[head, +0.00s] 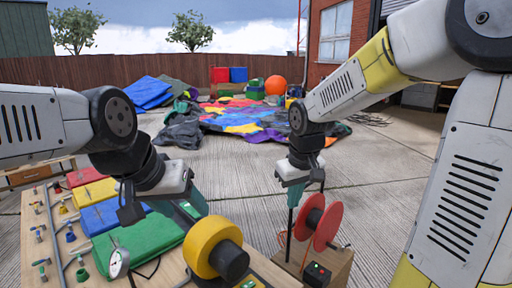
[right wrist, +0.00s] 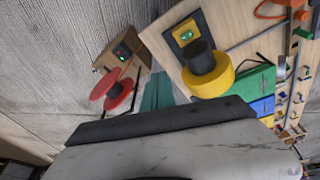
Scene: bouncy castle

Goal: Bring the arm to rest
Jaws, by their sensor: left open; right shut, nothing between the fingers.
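My right gripper (head: 297,205) hangs downward in the right half of the head view, above and beside a red reel (head: 318,222). Its teal fingers (right wrist: 157,92) are together and hold nothing in the right wrist view. My left gripper (head: 188,207) is over the wooden table, just behind the yellow ring with a dark cylinder (head: 213,247). It is open; its fingertips are partly hidden by the yellow ring, and I see nothing held. My right arm reaches in from the right side, bent at the elbow.
The table (head: 262,268) carries green (head: 135,243), blue and yellow folded pieces, a gauge (head: 119,262) and small tools. A wooden stand (head: 335,262) bears the reel and a black button box (head: 316,275). Deflated colourful fabric (head: 240,120) lies behind.

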